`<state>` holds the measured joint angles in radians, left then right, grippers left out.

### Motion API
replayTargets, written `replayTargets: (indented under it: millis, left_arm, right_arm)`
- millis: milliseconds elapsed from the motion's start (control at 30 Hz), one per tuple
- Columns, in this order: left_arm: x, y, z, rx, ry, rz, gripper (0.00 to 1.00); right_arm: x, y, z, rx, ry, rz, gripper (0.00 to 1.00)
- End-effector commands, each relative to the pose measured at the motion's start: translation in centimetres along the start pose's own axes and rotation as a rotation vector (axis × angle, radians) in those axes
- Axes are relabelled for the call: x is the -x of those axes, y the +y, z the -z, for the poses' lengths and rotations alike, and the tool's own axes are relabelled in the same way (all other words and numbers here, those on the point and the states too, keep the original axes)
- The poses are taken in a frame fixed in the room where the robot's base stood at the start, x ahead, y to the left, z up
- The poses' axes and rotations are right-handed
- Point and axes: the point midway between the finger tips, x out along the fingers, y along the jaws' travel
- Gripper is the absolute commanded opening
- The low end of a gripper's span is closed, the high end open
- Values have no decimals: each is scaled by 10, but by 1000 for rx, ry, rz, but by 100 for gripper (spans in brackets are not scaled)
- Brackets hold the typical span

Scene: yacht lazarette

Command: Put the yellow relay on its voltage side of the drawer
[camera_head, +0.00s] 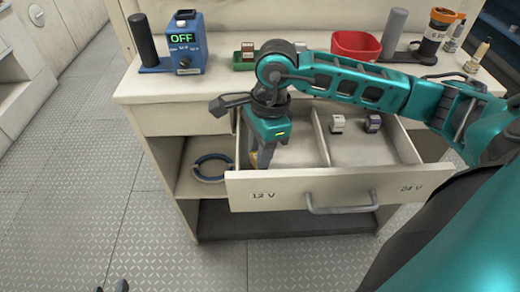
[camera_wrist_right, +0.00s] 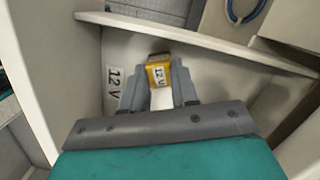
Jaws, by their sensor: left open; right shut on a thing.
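The open drawer (camera_head: 290,188) has a divider (camera_head: 321,135) and front labels "12 V" at the left and "24 V" at the right. My right gripper (camera_head: 256,160) reaches down into the left, 12 V compartment. In the right wrist view its fingers (camera_wrist_right: 160,88) are shut on the yellow relay (camera_wrist_right: 159,72), labelled "12 V". Only a sliver of yellow shows in the head view. I cannot tell whether the relay touches the drawer floor. My left gripper (camera_head: 113,287) is open and empty at the bottom edge, only its dark tips showing.
A white relay (camera_head: 337,123) and a purple relay (camera_head: 373,122) stand in the right compartment. On the counter are a blue tester (camera_head: 186,45) reading "OFF", a green tray (camera_head: 243,66) and a red bin (camera_head: 355,46). A cable ring (camera_head: 209,178) lies on the shelf below.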

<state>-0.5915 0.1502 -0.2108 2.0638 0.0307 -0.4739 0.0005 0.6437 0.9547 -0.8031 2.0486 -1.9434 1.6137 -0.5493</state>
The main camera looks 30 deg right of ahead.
Motion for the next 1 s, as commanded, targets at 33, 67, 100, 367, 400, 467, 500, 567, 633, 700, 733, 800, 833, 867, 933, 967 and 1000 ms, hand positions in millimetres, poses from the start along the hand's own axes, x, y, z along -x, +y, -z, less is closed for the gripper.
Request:
replayTargets:
  millis: [33,67,100,367,400,467,500,567,633,700,733,800,833,867,933,967,1000]
  left_arm:
    - [1,0,2,1,3,-1,43]
    - [1,0,2,1,4,-1,43]
    - [1,0,3,1,5,-1,43]
    - [-1,1,-1,1,4,-2,43]
    - [-1,1,-1,1,4,-2,43]
    - [-1,1,-1,1,4,-3,43]
    - [-1,1,-1,1,4,-3,43]
    - [-1,1,-2,1,3,-3,43]
    - [-2,1,-2,2,3,-3,43]
    - [-2,1,-3,2,1,-3,43]
    - [-2,1,-3,2,1,-3,43]
    - [-1,2,-3,2,-1,-3,43]
    - [-1,2,-3,2,-1,-3,43]
    - [0,2,-2,2,-2,-3,43]
    - [2,2,-1,2,-4,-3,43]
    - [2,2,-1,2,-4,-3,43]
    - [2,2,-1,2,-3,-3,43]
  right_arm:
    - [1,0,0,0,-1,2,0]
    - [1,0,0,0,-1,2,0]
    - [1,0,0,0,-1,1,0]
    - [-2,0,0,0,-1,1,34]
    - [-2,0,0,0,-1,1,38]
    - [-2,0,0,0,-1,1,44]
    - [-2,0,0,0,-1,1,48]
    - [-2,0,0,0,-1,1,53]
    - [-2,0,0,0,-1,1,54]
    - [-2,0,0,0,-1,1,54]
    - [-2,0,0,0,-1,1,54]
    - [-1,0,0,0,-1,1,54]
    - [0,0,0,0,-1,1,54]
    - [1,0,0,0,-1,1,54]
    - [6,-1,-1,0,-1,3,54]
    - [10,-1,-1,0,-2,4,54]
    - [17,-2,-1,0,-2,7,54]
